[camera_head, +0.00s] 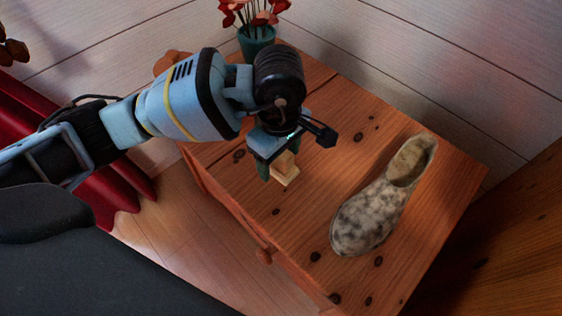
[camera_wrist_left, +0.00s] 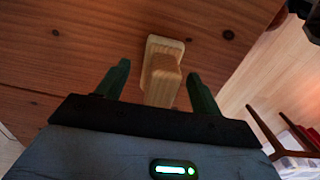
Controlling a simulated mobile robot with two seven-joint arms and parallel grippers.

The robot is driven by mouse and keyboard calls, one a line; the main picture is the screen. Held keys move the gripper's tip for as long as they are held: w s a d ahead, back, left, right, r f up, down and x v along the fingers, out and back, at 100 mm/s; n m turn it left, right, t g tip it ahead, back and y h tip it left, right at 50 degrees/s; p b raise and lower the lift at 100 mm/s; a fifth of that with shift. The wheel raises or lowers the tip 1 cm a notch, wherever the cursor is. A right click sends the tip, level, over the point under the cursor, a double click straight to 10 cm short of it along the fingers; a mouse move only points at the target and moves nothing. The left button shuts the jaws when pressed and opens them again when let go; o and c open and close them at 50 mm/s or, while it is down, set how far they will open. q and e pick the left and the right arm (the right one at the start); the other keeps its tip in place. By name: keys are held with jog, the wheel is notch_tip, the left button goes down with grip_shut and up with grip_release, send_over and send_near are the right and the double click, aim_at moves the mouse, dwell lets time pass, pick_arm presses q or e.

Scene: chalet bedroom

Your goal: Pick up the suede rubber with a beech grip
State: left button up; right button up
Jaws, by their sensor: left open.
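The suede rubber with a beech grip (camera_head: 286,169) is a small pale wooden block on the wooden cabinet top, partly hidden under my left gripper (camera_head: 275,172) in the head view. In the left wrist view the rubber (camera_wrist_left: 162,72) shows a wider base with a raised grip. The left gripper (camera_wrist_left: 158,85) is open, with its two green fingers on either side of the rubber's grip end and gaps on both sides. Its fingers are apart from the rubber as far as I can see. My right gripper is not in view.
A spotted felt slipper-like boot (camera_head: 378,208) stands on the cabinet top (camera_head: 330,130) to the right of the rubber. A teal pot with red flowers (camera_head: 256,43) stands at the back. Bare wood lies between rubber and boot. A red cloth (camera_head: 75,150) hangs at left.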

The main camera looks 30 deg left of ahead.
pick_arm(q)
jog(key=shift+f, duration=0.3)
jog(key=c, duration=1.1)
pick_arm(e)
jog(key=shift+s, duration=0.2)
pick_arm(q)
jog(key=shift+r, duration=0.1)
